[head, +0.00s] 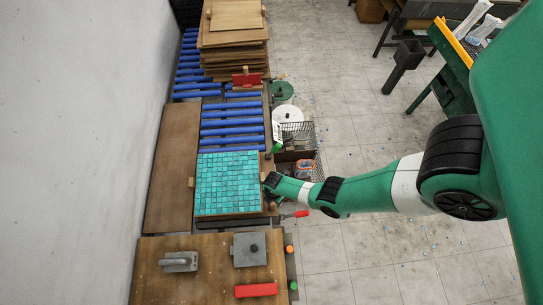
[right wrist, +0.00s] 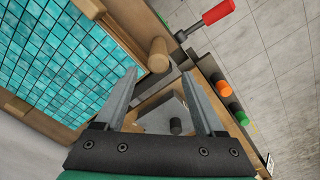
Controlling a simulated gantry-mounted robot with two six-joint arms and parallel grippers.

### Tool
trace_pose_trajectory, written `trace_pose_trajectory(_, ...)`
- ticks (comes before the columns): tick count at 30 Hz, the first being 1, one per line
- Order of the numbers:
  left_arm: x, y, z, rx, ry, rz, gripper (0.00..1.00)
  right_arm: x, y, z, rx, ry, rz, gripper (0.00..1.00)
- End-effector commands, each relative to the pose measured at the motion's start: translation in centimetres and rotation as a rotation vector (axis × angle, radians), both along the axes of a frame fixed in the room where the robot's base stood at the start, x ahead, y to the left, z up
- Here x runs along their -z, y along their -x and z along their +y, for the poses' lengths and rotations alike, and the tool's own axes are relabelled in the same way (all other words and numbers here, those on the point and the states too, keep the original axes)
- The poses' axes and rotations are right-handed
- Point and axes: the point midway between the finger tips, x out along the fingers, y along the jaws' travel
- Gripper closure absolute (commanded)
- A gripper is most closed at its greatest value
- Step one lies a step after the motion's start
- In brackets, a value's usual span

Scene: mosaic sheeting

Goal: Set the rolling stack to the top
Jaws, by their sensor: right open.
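A turquoise mosaic sheet (head: 228,183) lies on a wooden board at the near end of the blue rollers (head: 232,125). In the right wrist view the mosaic (right wrist: 55,60) fills the upper left, and a round wooden peg (right wrist: 158,55) stands at the board's edge. My right gripper (head: 268,188) is at the right edge of the mosaic board. In the wrist view its fingers (right wrist: 159,74) are apart, with the peg just beyond their tips; I see no contact. A stack of wooden boards (head: 235,38) stands at the top of the rollers. My left gripper is not in view.
A red-handled tool (head: 295,214) sticks out right of the mosaic board. A red piece (head: 246,79) stands before the board stack. Bare rollers lie between.

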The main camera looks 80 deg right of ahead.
Motion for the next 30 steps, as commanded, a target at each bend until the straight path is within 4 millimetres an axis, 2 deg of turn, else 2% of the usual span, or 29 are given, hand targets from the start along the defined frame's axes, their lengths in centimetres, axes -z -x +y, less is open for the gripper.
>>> trace_pose_trajectory(4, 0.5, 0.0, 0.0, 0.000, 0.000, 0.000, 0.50, 0.5, -0.1, 0.0, 0.000, 0.000, -0.001, 0.29)
trace_pose_trajectory(7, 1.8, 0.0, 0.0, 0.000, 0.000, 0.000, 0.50, 1.7, -0.1, 0.0, 0.000, 0.000, -0.001, 0.29)
trace_pose_trajectory(15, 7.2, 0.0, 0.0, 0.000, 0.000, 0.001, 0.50, 7.3, -0.3, -0.1, 0.001, 0.000, -0.001, 0.29)
trace_pose_trajectory(21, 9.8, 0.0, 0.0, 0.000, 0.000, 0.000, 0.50, 10.7, -0.4, -0.2, 0.001, 0.001, -0.003, 0.29)
trace_pose_trajectory(25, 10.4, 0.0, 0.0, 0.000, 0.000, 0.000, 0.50, 11.5, -0.4, -0.2, 0.001, 0.001, -0.002, 0.29)
trace_pose_trajectory(30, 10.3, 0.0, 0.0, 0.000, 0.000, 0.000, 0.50, 11.4, -0.4, -0.2, 0.001, 0.001, -0.004, 0.29)
